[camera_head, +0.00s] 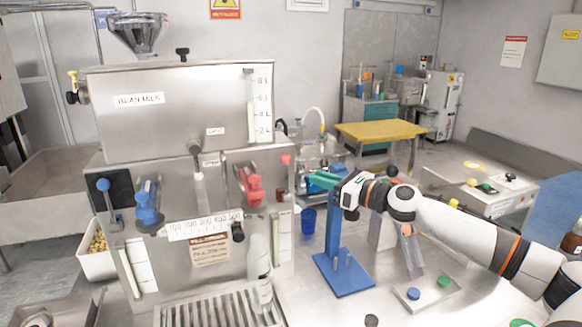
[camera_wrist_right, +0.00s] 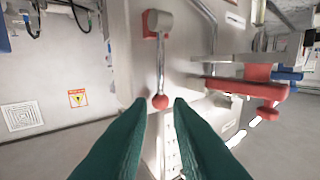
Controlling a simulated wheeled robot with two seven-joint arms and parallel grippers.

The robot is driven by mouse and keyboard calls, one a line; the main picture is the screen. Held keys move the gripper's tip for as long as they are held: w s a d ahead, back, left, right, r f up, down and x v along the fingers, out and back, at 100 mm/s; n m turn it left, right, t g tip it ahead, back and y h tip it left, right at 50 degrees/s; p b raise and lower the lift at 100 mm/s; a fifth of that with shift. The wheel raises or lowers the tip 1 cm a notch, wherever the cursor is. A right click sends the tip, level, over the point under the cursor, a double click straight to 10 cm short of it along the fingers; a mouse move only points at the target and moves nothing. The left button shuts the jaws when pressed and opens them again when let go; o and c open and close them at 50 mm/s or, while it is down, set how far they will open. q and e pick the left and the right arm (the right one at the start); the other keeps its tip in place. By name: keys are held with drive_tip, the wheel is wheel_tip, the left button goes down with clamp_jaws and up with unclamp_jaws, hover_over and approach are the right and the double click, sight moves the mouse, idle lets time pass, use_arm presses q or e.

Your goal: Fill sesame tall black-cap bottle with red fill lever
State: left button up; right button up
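A tall clear bottle (camera_head: 263,280) stands upright on the slotted drip grate (camera_head: 212,310) of the steel bean milk machine. Its label is too small to read. A red valve handle (camera_head: 252,185) sits on the machine front above the bottle. A dark round cap (camera_head: 371,320) lies at the front edge.
A blue stand (camera_head: 340,265) is below my right gripper, with a blue cup (camera_head: 307,222) behind. A blue cap (camera_head: 413,293) and green cap (camera_head: 443,281) sit on a tray, beside a tilted clear bottle (camera_head: 411,250). A blue valve handle (camera_head: 148,205) is on the machine's left.

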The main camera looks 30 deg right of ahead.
sight(286, 175)
drive_tip(key=p+x, duration=0.6)
drive_tip(key=x, duration=0.3)
drive_tip(key=shift+w, duration=0.2)
drive_tip(key=shift+a, duration=0.15)
clamp_jaws()
